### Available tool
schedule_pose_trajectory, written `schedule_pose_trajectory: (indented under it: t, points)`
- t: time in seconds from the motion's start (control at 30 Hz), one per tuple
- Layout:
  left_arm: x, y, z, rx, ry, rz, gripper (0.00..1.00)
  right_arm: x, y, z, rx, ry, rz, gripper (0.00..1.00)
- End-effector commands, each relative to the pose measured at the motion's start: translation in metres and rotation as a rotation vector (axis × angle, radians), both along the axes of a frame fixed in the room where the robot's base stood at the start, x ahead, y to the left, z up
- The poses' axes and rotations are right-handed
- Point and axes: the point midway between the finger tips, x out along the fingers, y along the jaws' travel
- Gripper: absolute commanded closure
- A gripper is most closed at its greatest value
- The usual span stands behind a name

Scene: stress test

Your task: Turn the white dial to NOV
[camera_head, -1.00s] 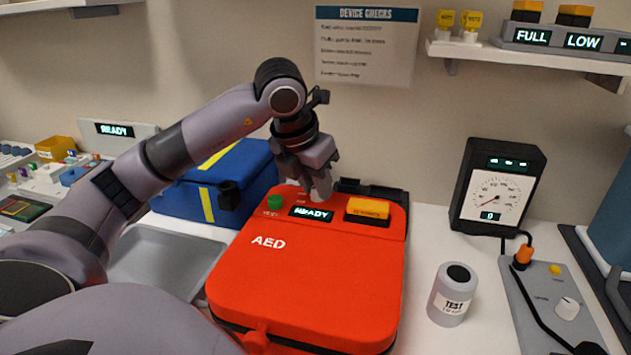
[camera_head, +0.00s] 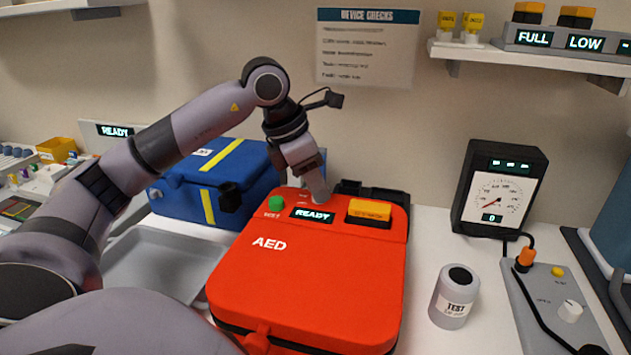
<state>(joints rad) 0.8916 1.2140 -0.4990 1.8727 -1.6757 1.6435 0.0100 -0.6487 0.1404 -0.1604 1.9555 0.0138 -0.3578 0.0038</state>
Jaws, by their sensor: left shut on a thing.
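My left gripper (camera_head: 316,184) reaches down to the back edge of the red AED case (camera_head: 320,270). It is shut on a pale round piece there, which looks like the white dial (camera_head: 321,197). The fingers hide most of this dial, and its pointer and month marks cannot be read. An orange-yellow button (camera_head: 369,209) is to the right. My right gripper is not in view.
A blue case (camera_head: 215,185) with yellow stripes stands behind left. A grey tray (camera_head: 160,262) lies left of the AED. A TEST canister (camera_head: 453,297), a black gauge (camera_head: 499,190) and a grey box with a white knob (camera_head: 570,311) stand right.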

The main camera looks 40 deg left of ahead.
Motion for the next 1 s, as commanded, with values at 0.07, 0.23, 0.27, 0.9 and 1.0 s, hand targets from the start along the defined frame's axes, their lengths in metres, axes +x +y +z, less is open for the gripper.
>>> schedule_pose_trajectory:
  t: [0.07, 0.23, 0.27, 0.9, 1.0]
  points:
    - [0.0010, 0.0006, 0.0020, -0.002, -0.004, -0.042, 1.00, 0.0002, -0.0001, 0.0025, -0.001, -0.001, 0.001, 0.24]
    - [0.0013, 0.0006, 0.0019, -0.001, -0.005, -0.118, 1.00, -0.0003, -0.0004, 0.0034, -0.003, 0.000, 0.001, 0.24]
    - [0.0013, 0.0008, 0.0018, -0.001, -0.005, -0.128, 1.00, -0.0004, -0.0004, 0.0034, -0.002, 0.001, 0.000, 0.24]
    - [0.0015, 0.0007, 0.0014, -0.001, -0.005, -0.174, 0.67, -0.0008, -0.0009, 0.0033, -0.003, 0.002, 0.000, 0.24]
    - [0.0013, 0.0008, 0.0011, -0.001, -0.004, -0.174, 0.49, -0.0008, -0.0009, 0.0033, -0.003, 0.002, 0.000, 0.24]
